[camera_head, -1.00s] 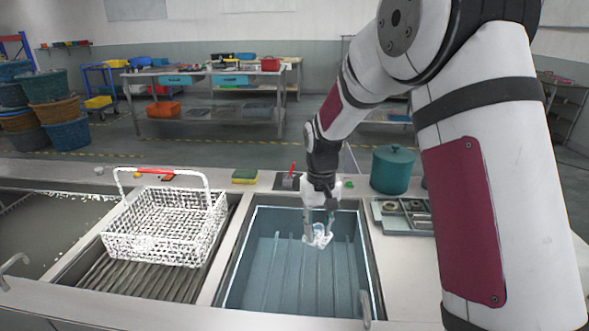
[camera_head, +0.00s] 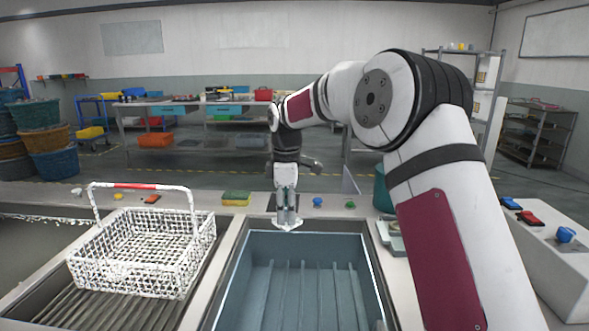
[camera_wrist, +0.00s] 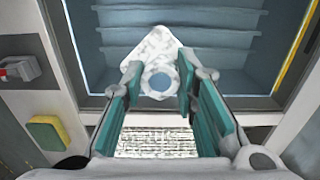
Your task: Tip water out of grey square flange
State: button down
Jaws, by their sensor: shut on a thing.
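The square flange (camera_head: 288,226) looks pale grey-white, with a round opening in its middle. My gripper (camera_head: 287,213) is shut on it and points down, holding it over the back rim of the ultrasonic tank (camera_head: 305,238). In the wrist view the flange (camera_wrist: 158,48) sits between the fingertips of my gripper (camera_wrist: 160,70), its round bore facing the camera, with the ribbed tank behind it. The bore looks bluish; I cannot tell whether water is in it. The flange's gripped edges are partly hidden by the fingers.
A white wire basket (camera_head: 140,250) with a raised handle stands left of the tank on a ribbed drainboard (camera_head: 105,312). A yellow-green sponge (camera_head: 236,198) lies behind. A teal pot (camera_head: 382,190) and a tray (camera_head: 391,236) at the right are partly hidden by my arm.

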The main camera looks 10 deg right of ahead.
jog(key=w+d+r+n+p, duration=0.2)
jog(key=w+d+r+n, duration=0.2)
jog(key=w+r+n, duration=0.3)
jog(key=shift+r+n, duration=0.35)
jog(key=shift+n, duration=0.85)
jog(key=shift+s+t+p, duration=0.1)
jog(key=shift+t+p, duration=0.2)
jog(key=s+f+t+y+p, duration=0.1)
jog(key=t+y, duration=0.1)
jog(key=t, duration=0.2)
jog(key=s+d+f+t+y+p, duration=0.1)
jog(key=t+y, duration=0.2)
jog(key=t, duration=0.2)
jog(key=s+f+t+y+p, duration=0.1)
jog(key=f+t+y, duration=0.1)
jog(key=t, duration=0.3)
jog(key=shift+d+y+p, duration=0.3)
jog(key=shift+y+p, duration=0.05)
jog(key=shift+y, duration=0.35)
jog(key=t+b, duration=0.1)
jog(key=b, duration=0.3)
jog(key=f+t+y+b, duration=0.1)
jog(key=b, duration=0.3)
jog(key=shift+t+y, duration=0.3)
jog(key=shift+t, duration=0.1)
